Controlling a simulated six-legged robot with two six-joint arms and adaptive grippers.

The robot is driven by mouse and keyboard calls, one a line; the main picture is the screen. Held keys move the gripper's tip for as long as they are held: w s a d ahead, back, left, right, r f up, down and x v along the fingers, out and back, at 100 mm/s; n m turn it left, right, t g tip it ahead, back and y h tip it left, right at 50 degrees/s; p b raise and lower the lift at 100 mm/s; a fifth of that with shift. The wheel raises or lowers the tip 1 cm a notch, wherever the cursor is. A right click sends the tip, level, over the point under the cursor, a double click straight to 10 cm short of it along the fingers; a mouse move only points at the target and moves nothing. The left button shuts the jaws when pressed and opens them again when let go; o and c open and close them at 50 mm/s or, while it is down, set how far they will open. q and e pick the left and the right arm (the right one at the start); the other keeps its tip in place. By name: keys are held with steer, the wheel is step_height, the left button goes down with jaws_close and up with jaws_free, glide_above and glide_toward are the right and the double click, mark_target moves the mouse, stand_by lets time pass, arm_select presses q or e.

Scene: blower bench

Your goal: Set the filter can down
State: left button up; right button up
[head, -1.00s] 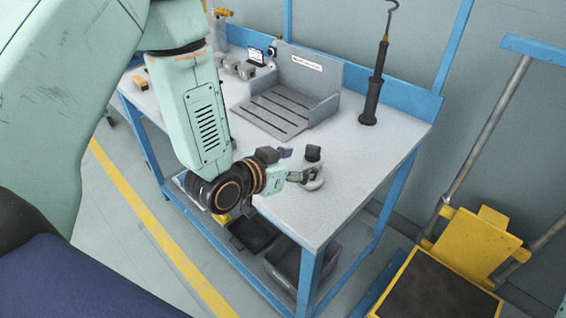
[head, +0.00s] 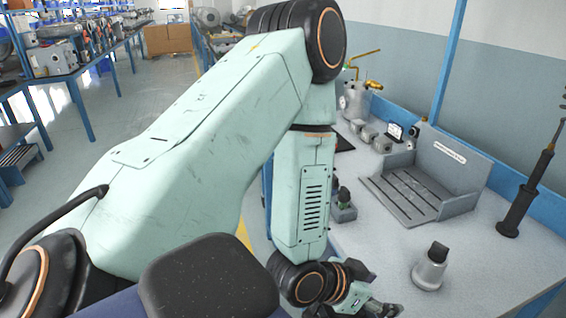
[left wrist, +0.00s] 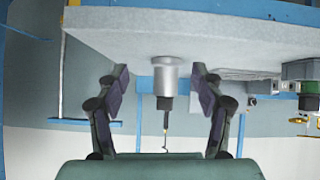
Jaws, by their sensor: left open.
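The filter can (head: 428,273) is a light grey, tapered can with a black top. It stands upright on the bench top (head: 380,225) near its front part. My left gripper (head: 377,300) is open and empty, to the left of the can and apart from it. In the left wrist view, which is upside down, the can (left wrist: 165,76) shows ahead, in the gap between the spread fingers of the left gripper (left wrist: 158,82). No finger touches it there. My right gripper is not in view.
A grey slotted tray with raised walls (head: 402,200) stands behind the can. A dark upright tool (head: 525,190) stands at the right. Small grey blocks (head: 370,135) and a grey pot with brass fittings (head: 355,100) stand farther back. The bench between can and tray is clear.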

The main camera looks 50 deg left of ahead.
arm_select(q)
steer(key=s+a+f+n+g+y, duration=0.1)
steer(key=s+f+g, duration=0.4)
steer(key=s, duration=0.7)
steer(key=s+a+f+n+g+y, duration=0.1)
steer(key=s+f+g, duration=0.4)
steer(key=s+f, duration=0.5)
steer(key=shift+s+a+n+y, duration=0.3)
steer(key=shift+s+n+y, duration=0.4)
steer(key=shift+s+y, duration=0.15)
steer(key=shift+w, duration=0.1)
